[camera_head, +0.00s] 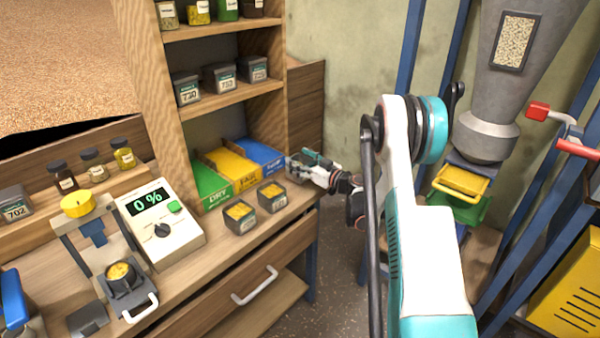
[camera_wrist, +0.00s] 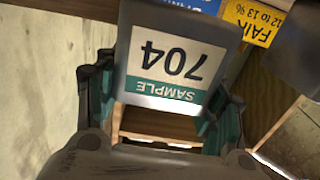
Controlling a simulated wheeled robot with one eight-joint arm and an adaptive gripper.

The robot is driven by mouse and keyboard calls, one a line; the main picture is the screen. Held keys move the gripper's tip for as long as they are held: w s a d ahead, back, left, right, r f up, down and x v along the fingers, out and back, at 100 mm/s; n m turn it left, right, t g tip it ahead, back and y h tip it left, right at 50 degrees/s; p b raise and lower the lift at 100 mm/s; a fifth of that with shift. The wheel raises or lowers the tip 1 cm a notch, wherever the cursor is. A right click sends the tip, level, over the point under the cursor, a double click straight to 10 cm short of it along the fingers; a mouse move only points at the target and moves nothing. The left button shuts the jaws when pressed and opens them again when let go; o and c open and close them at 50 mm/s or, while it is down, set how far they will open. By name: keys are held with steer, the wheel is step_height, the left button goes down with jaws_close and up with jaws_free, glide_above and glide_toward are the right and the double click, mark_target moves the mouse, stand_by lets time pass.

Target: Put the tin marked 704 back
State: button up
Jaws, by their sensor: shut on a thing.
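The grey tin marked SAMPLE 704 (camera_wrist: 168,62) fills the middle of the wrist view, its label upside down there. My gripper (camera_wrist: 160,105) is shut on it, one finger on each side. In the head view my gripper (camera_head: 318,170) is at the right end of the bench, beside the blue tray, and the held tin (camera_head: 297,166) shows only partly. I cannot tell whether the tin touches the bench. Its contents are hidden.
Green DRY (camera_head: 211,185), yellow FAIR (camera_head: 236,170) and blue (camera_head: 262,154) trays stand left of my gripper. Two open grain tins (camera_head: 239,216) (camera_head: 271,195) sit in front. Three tins (camera_head: 220,77) stand on the shelf above. A meter (camera_head: 160,222) reads 0 %. Tin 702 (camera_head: 14,206) is far left.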

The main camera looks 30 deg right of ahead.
steer(key=shift+f+b, duration=0.6)
steer(key=shift+f, duration=1.25)
steer(key=shift+f, duration=0.1)
steer(key=o, duration=1.3)
steer(key=shift+c, duration=0.2)
steer(key=p+v, duration=0.3)
steer(key=v, duration=0.9)
steer(key=shift+p, duration=0.4)
